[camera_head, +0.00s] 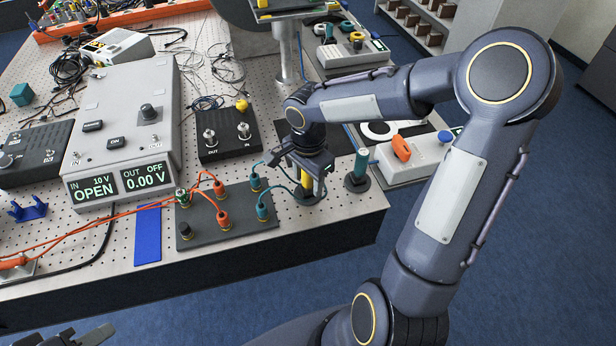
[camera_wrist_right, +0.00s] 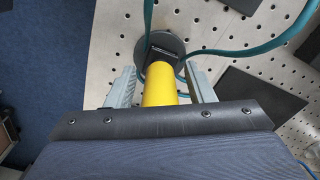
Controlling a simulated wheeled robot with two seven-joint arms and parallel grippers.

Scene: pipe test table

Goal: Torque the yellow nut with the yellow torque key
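The yellow torque key shows in the right wrist view (camera_wrist_right: 160,84) as a yellow cylinder at a round dark base. In the head view only its lower yellow part (camera_head: 303,194) shows below my right gripper (camera_head: 307,184). The gripper's fingers stand on either side of the key, open, with a visible gap on each side in the wrist view. A small yellow part (camera_head: 242,104), which looks like the yellow nut, sits on the black box (camera_head: 222,150) marked IN and OUT. My left gripper (camera_head: 92,336) is only partly in view at the bottom left; its opening is unclear.
A teal-handled tool (camera_head: 360,163) stands in its own round base to the right. A dark panel (camera_head: 200,238) with orange and teal cables lies to the left; teal cables pass close to my right gripper. The grey power unit (camera_head: 125,110) stands further left.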

